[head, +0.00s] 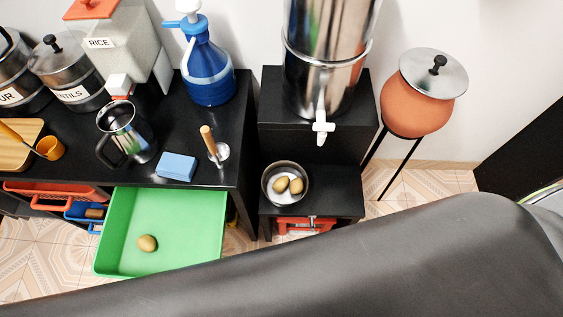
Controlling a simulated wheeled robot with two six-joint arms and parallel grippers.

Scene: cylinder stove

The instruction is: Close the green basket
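The green basket (190,215) is pulled out from under the black counter (200,140) at the lower left, like an open drawer. A single potato-like item (147,243) lies inside it, near its front. Its front right part is partly hidden by a large dark grey shape that crosses the bottom of the head view. Neither gripper can be seen.
A red basket (55,190) and a blue basket (77,212) sit left of the green one. A blue sponge (176,167), a steel pitcher (132,135) and a blue bottle (207,75) stand on the counter. A bowl (272,181) holds potatoes.

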